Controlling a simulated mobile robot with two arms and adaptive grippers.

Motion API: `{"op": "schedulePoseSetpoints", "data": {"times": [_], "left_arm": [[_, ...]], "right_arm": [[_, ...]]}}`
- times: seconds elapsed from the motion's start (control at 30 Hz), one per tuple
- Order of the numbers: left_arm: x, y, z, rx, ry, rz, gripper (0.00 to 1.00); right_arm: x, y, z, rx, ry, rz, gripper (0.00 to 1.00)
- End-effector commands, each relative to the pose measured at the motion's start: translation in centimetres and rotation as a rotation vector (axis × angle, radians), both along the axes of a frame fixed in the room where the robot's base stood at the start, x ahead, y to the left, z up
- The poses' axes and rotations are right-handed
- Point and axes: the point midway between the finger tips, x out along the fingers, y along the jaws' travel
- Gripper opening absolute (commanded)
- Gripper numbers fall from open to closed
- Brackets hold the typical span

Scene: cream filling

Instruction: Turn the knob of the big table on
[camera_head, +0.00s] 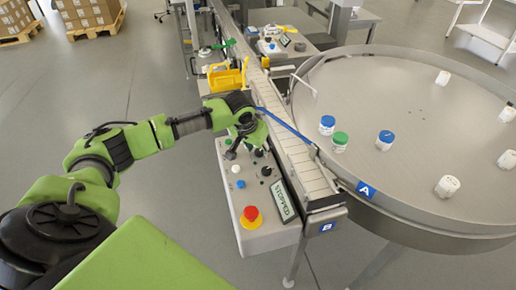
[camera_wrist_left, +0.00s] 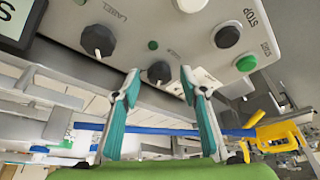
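The big round metal table (camera_head: 400,85) fills the right of the head view, with an "A" label on its rim. The control panel (camera_head: 264,238) stands left of the conveyor's near end; its display (camera_head: 284,201) reads "STOPPED". My left gripper (camera_head: 242,148) is over the panel's far end. In the left wrist view its two teal fingers (camera_wrist_left: 160,84) are apart, with a black knob (camera_wrist_left: 158,72) between the fingertips; I cannot tell whether they touch it. A second black knob (camera_wrist_left: 98,40) sits beside "LABEL". The nearer knob's label is too blurred to read. My right gripper is not in view.
The conveyor (camera_head: 295,150) runs along the panel's right side. A red stop button (camera_head: 251,214) on yellow is at the panel's near end. Several jars with white, blue or green lids stand on the table. A yellow part (camera_head: 228,77) is beyond my gripper.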

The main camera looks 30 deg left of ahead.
Motion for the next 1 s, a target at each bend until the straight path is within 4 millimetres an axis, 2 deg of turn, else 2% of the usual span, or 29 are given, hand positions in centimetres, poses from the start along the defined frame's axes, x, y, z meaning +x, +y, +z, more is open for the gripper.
{"op": "schedulePoseSetpoints", "data": {"times": [0.17, 0.2, 0.33, 0.37, 0.73, 1.0], "left_arm": [[0.0, 0.0, 0.0, 0.0, 0.0, 0.0, 0.4], [0.0, 0.0, 0.0, 0.0, 0.0, 0.0, 0.37], [0.0, 0.0, 0.0, 0.0, 0.0, 0.0, 0.03], [0.0, 0.0, 0.0, 0.0, 0.0, 0.0, 0.01], [0.0, 0.1, 0.1, 0.0, 0.001, -0.037, 0.01], [0.0, 0.2, 0.2, -0.002, 0.002, -0.196, 0.01]], "right_arm": [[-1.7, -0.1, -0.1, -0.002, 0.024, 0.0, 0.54], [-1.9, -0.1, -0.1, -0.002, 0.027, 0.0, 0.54], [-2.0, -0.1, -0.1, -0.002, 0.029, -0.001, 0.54], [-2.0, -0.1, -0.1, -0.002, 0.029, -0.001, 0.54], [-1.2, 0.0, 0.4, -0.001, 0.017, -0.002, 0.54], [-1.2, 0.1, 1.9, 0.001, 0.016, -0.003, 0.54]]}}
